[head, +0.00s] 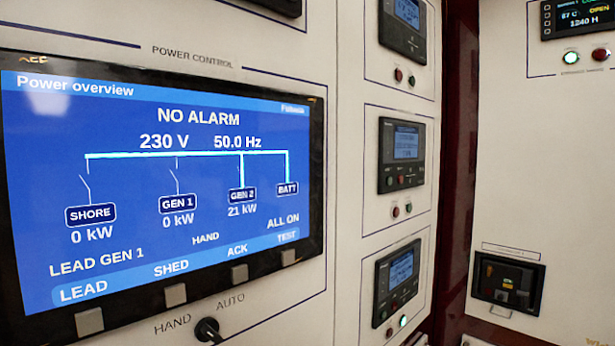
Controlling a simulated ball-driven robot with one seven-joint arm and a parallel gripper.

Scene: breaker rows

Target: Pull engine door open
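No engine door can be made out in the head view, and no door handle is recognisable. The view is filled by white control panels. A dark red vertical post (462,130) stands between the left panels and the right white panel (530,170). The right panel carries a small black recessed unit (508,283) low down; its details are too small to read. My gripper is not in view.
A large blue power screen (165,180) fills the left, with grey buttons and a black selector knob (208,330) below. Several small black controllers, one at mid-height (401,154), run down the middle panel. Another display (577,17) is at the upper right.

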